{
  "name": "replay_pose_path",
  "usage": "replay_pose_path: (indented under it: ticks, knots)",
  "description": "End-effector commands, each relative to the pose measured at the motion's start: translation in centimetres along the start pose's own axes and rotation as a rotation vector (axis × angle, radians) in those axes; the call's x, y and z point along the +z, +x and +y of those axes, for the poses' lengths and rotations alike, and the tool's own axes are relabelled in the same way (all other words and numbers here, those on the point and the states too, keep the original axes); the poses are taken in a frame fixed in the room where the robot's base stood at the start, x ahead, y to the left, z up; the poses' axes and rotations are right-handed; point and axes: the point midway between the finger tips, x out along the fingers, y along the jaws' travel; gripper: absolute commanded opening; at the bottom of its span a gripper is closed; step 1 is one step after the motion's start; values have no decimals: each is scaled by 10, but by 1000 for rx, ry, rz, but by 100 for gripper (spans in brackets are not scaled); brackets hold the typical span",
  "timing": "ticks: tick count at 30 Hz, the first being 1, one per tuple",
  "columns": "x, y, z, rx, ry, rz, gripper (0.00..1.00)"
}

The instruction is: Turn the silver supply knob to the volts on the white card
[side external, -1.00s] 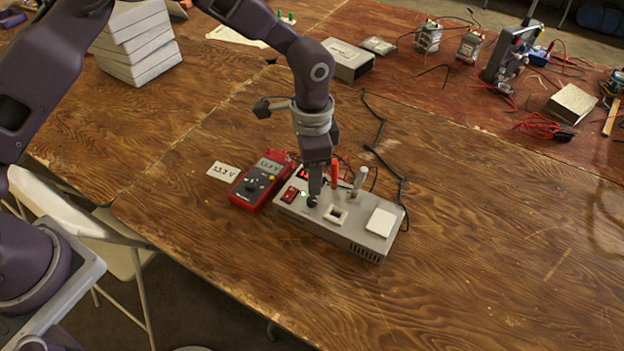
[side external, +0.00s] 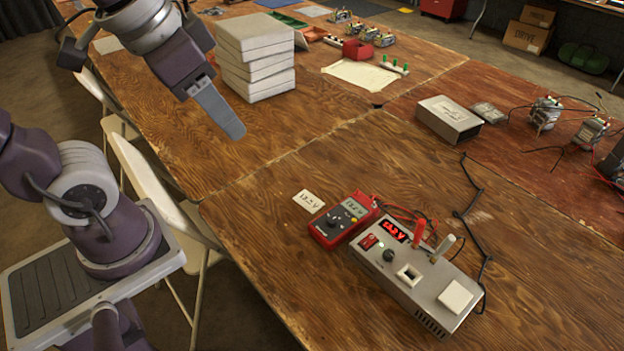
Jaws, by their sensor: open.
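The silver supply (side external: 425,295) stands on the wooden table at the lower right, with a small dark round knob (side external: 389,256) on its top. Its red lit display (side external: 388,230) seems to read 13.2 V, but the digits are small. The white card (side external: 308,201) lies left of the red meter and seems to read 13.2 V. The red meter (side external: 343,220) beside the supply shows a similar reading, hard to make out. My gripper (side external: 232,130) is open and empty at the upper left, well away from the knob. Its fingers overlap in this view.
A red and a grey plug (side external: 443,248) stand up from the supply, with leads running to the meter. A stack of white boxes (side external: 255,55) is behind my gripper. A black cord (side external: 470,210) lies right of the supply. The table front left of the card is clear.

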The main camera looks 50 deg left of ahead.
Motion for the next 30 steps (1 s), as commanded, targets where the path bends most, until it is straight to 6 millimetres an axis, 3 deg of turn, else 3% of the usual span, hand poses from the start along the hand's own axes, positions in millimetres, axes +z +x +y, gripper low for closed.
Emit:
replay_pose_path:
  ticks: [3, 6, 30]
  knots:
    - [33, -8, -2, 7, -90, 54, 43]
    - [44, -9, -1, 13, -122, 70, 43]
    - [45, -9, -1, 13, -122, 71, 43]
